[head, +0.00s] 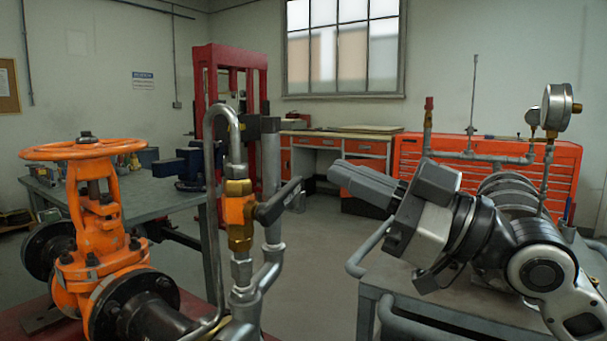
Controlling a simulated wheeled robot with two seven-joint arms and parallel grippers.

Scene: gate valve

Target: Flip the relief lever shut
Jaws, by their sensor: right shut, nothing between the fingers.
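The relief lever (280,202) is a black handle on a small orange valve body with brass fittings (238,213), left of centre. It slants up and to the right from its pivot. My right gripper (345,178) is right of the lever, its fingers pointing left toward it. The fingers are shut and empty, with a visible gap in the picture between them and the lever tip. My left gripper is not in view.
An orange gate valve with a handwheel (82,149) stands at left. A curved steel pipe (209,190) rises beside the relief valve. A cart with grey rails (385,278) is under my right arm. A pressure gauge (557,106) stands behind it. Open floor shows in the middle.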

